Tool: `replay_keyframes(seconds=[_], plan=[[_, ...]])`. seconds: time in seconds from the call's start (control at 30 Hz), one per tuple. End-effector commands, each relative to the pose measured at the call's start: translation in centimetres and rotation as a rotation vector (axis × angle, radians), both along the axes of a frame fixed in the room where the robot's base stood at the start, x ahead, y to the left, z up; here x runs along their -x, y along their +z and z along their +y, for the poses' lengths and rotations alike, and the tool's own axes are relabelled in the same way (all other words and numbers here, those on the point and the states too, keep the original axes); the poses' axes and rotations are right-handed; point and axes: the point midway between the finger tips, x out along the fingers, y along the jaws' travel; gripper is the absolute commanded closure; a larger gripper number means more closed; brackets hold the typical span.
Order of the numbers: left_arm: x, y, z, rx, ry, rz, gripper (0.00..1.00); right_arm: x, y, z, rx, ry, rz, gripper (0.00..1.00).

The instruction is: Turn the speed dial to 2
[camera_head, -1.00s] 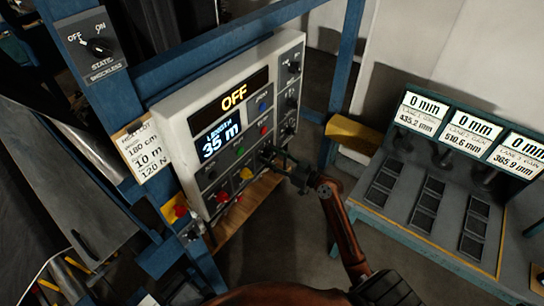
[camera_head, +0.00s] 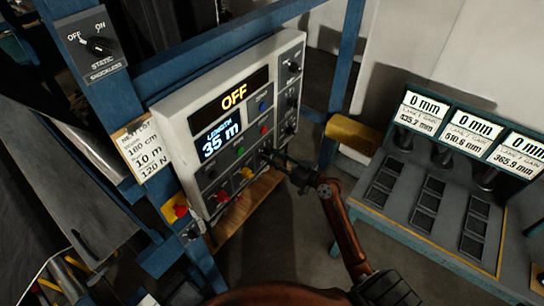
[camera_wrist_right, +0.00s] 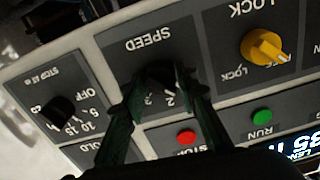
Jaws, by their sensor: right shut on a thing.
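The speed dial (camera_wrist_right: 160,75) is a dark knob on the control panel, under the label SPEED, which appears upside down in the right wrist view. The numbers 2 and 3 show beside it. My right gripper (camera_wrist_right: 162,98) is shut on the dial, one finger on each side. The fingers hide part of the dial and its scale, so I cannot tell its exact setting. In the head view, my right gripper (camera_head: 270,158) reaches the lower right of the panel (camera_head: 178,128). My left gripper is not in view.
A yellow lock knob (camera_wrist_right: 264,47), red stop button (camera_wrist_right: 187,138), green run button (camera_wrist_right: 262,117) and another black dial (camera_wrist_right: 59,110) surround the speed dial. The panel display (camera_head: 233,96) reads OFF and 35 m. A bench with lane displays (camera_head: 470,130) stands to the right.

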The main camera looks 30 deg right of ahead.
Motion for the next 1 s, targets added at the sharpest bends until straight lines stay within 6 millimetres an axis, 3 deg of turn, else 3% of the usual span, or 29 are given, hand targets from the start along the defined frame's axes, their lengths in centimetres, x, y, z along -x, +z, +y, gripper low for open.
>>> replay_keyframes(seconds=[0.7, 1.0], plan=[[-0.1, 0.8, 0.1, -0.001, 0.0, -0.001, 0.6, 0.1, 0.1, 0.1, -0.505, 0.001, 0.21, 0.97], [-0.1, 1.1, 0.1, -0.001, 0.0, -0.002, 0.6, 0.1, 0.1, 0.1, -0.628, 0.0, 0.261, 0.97]])
